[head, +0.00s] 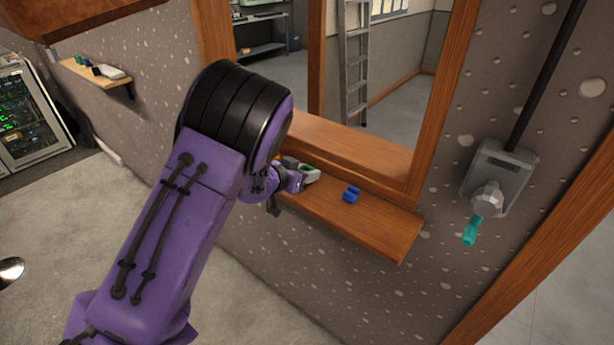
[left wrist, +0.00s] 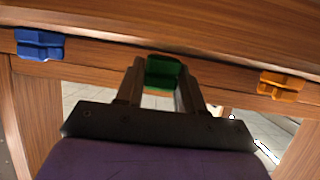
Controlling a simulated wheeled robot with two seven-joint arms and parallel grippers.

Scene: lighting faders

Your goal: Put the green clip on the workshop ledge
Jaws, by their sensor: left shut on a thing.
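My left gripper (head: 303,174) is at the wooden ledge (head: 385,228) under the window opening. In the left wrist view the green clip (left wrist: 163,70) sits between its two fingers, and the gripper is shut on it. The clip is level with the ledge in that view; I cannot tell whether it touches the wood. A blue clip (head: 351,194) lies on the ledge to the right of the gripper in the head view. An orange clip (left wrist: 281,86) shows on the other side in the left wrist view. My right gripper is not in view.
A grey wall box (head: 497,176) with a knob and a teal handle (head: 471,231) is right of the ledge. A small wooden shelf (head: 82,70) with several items hangs on the wall at far left. The ledge's right end is bare. The wooden window frame rises behind.

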